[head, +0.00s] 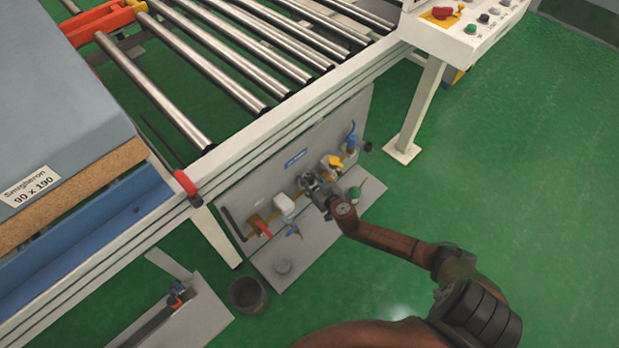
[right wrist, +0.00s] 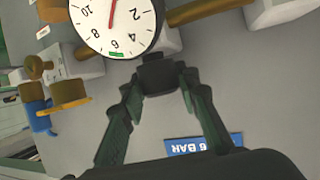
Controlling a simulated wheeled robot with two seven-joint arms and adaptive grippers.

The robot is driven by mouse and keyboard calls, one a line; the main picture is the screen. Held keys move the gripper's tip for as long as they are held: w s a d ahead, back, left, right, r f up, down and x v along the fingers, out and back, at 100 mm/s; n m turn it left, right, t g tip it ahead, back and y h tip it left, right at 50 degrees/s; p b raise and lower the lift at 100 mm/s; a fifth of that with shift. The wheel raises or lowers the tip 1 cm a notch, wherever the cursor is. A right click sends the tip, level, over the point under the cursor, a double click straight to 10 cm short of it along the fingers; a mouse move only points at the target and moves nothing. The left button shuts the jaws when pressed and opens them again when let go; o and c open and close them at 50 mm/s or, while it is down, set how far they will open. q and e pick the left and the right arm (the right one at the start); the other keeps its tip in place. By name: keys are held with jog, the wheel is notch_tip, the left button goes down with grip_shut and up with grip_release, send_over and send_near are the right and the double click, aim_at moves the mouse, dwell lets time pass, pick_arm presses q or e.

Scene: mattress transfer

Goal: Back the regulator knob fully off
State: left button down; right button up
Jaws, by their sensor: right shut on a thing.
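The regulator knob (right wrist: 158,74) is dark and sits just below a round white pressure gauge (right wrist: 118,30) in the right wrist view. My right gripper (right wrist: 160,80) has its two fingers shut on the knob, one on each side. In the head view my right gripper (head: 311,183) is at the grey panel (head: 340,118) under the roller conveyor. There it covers the knob. The gauge has a red needle pointing toward the picture's top and a green mark near the 6. The dial's top is cut off. My left gripper is not in view.
A blue "6 BAR" label (right wrist: 203,144) is on the panel. Brass pipes, a yellow fitting (head: 333,163), a white part (head: 284,204) and a red-handled valve (head: 263,228) are close by. A dark bucket (head: 247,293) stands on the floor. Green floor is clear to the right.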

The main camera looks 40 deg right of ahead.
jog(key=c, duration=0.3)
jog(key=shift+f+y, duration=0.1)
jog(key=shift+y, duration=0.2)
